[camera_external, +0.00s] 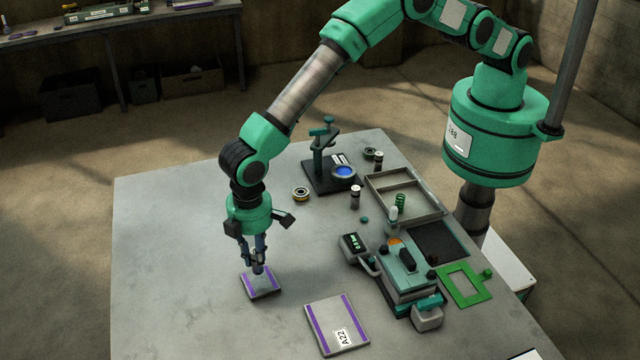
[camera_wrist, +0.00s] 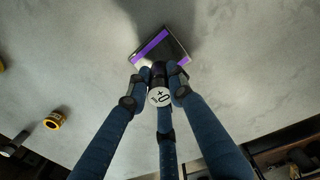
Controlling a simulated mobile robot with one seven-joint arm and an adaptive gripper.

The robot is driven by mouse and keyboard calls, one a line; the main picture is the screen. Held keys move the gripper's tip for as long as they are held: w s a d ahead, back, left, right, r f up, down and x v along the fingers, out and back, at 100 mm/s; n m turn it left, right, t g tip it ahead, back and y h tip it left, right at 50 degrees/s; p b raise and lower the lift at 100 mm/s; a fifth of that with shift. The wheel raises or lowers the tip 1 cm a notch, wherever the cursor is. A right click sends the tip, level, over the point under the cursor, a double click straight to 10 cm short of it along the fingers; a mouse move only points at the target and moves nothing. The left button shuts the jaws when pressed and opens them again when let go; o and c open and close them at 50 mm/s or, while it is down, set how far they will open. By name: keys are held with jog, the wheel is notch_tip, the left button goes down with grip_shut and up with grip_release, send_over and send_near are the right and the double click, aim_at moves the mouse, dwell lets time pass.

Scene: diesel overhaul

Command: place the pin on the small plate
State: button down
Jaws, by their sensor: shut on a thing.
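The small plate (camera_external: 262,287) lies flat on the table, grey with purple stripes. In the wrist view the small plate (camera_wrist: 178,48) shows dark with a purple stripe. My gripper (camera_external: 258,266) points down right over the small plate. Its blue fingers (camera_wrist: 160,80) are closed around the pin (camera_wrist: 159,97), whose round white end with dark marks faces the wrist camera. In the wrist view the pin overlaps the plate's near edge. The fingers mostly hide the pin in the external view, and I cannot tell whether its lower end touches the plate.
A larger plate (camera_external: 337,326) labelled A22 lies right of the small plate. The table's left side is clear.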

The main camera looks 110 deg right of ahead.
jog(key=shift+f, duration=1.7)
jog(key=shift+f, duration=0.2)
jog(key=c, duration=1.5)
grip_release()
jog(key=shift+c, duration=0.2)
jog(key=shift+r+p, duration=0.2)
jog(key=shift+p, duration=0.1)
jog(key=shift+r+b, duration=0.6)
jog(key=shift+r, duration=5.35)
jog(key=shift+r, duration=0.1)
